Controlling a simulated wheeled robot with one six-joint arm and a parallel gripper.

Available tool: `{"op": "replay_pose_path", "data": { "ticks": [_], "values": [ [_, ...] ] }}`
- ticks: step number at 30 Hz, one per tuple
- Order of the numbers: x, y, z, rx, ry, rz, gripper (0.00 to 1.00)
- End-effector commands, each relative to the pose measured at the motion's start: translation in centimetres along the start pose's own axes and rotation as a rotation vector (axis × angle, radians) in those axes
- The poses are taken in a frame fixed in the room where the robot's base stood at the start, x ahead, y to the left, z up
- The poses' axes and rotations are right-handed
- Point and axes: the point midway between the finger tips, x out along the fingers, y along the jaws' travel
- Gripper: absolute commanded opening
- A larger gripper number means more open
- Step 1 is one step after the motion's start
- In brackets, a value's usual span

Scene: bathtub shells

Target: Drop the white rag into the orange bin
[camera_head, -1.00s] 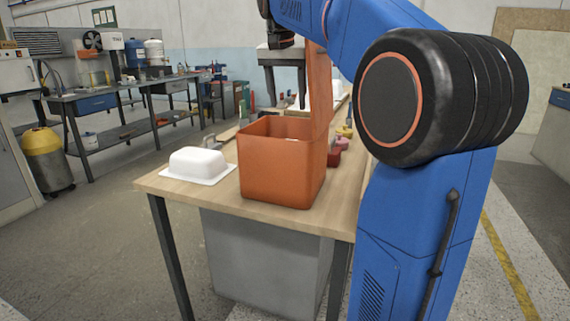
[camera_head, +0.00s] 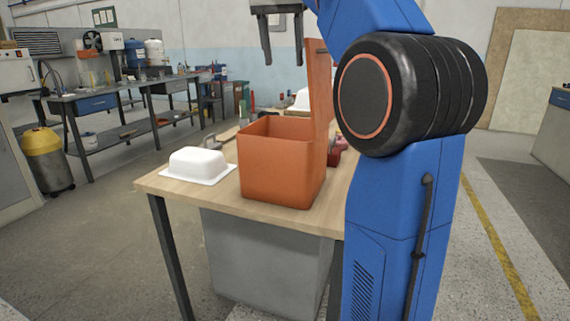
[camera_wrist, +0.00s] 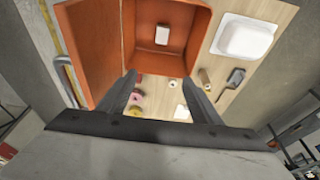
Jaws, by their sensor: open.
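The orange bin (camera_head: 280,172) stands on the wooden table with its lid (camera_head: 319,90) raised upright. The wrist view looks down into the open bin (camera_wrist: 196,45). A small white piece (camera_wrist: 162,34) lies on the bin's floor; it looks like the white rag, folded, but it is too small to be sure. The bin's wall hides it in the head view. My gripper (camera_head: 283,62) is open and empty, above and behind the bin. Its two spread fingers also show in the wrist view (camera_wrist: 160,86).
A white tub-shaped shell (camera_head: 198,163) sits left of the bin on the table (camera_head: 180,188). Another white item (camera_head: 302,99) is farther back. Small red and pink objects (camera_wrist: 138,96) and a dark-handled tool (camera_wrist: 234,80) lie behind the bin.

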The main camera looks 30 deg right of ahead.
Motion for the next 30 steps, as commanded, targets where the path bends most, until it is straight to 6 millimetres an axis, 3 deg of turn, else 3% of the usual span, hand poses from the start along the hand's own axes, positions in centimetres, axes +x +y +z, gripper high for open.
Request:
{"op": "replay_pose_path", "data": {
  "ticks": [6,12,30],
  "values": [
    [-3.2,-0.1,-0.1,-0.001,0.001,-0.002,0.59],
    [-4.6,-0.1,0.0,-0.001,-0.001,-0.001,0.59],
    [-4.9,0.0,0.0,-0.001,-0.001,0.0,0.59]
  ]
}}
